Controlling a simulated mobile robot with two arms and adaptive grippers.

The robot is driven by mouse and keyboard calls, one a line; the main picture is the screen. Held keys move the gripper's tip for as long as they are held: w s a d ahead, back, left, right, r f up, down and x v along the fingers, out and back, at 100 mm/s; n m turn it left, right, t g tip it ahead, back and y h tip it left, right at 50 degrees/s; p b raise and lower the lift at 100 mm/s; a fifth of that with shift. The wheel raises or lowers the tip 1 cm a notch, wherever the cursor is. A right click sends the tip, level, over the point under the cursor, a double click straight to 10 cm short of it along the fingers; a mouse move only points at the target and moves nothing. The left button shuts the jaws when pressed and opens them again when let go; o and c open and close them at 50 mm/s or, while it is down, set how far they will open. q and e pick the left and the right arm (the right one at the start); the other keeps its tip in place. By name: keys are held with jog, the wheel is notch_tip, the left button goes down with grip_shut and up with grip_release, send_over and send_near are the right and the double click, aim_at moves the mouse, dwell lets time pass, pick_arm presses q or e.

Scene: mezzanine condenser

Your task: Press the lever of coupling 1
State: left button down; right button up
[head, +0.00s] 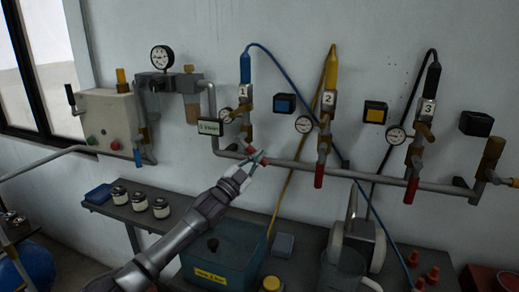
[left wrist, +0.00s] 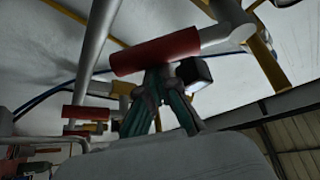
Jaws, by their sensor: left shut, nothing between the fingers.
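Coupling 1 (head: 245,95), marked with a white "1" plate, hangs on the wall pipework below a blue hose end. Its red lever shows only in small part in the head view, behind my gripper. In the left wrist view a red lever (left wrist: 155,52) lies across, just beyond the fingertips. My left gripper (head: 257,158) is shut and empty, its tips at the lower end of coupling 1. Its teal fingers also show in the left wrist view (left wrist: 160,85). I cannot tell whether they touch the lever. My right gripper is not in view.
Coupling 2 (head: 328,98) and coupling 3 (head: 428,106) hang to the right, with red levers pointing down. A grey pipe (head: 375,178) runs along the wall. Below are a teal bin (head: 222,248) and a shelf with several jars (head: 140,201).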

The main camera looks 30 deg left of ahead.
pick_arm(q)
jog(key=s+a+f+m+g+h+p, duration=0.1)
jog(key=a+f+m+g, duration=0.3)
jog(key=m, duration=0.6)
jog(key=shift+s+a+g+h+p, duration=0.15)
jog(key=shift+a+g+h+p, duration=0.35)
jog(key=shift+a+h, duration=0.3)
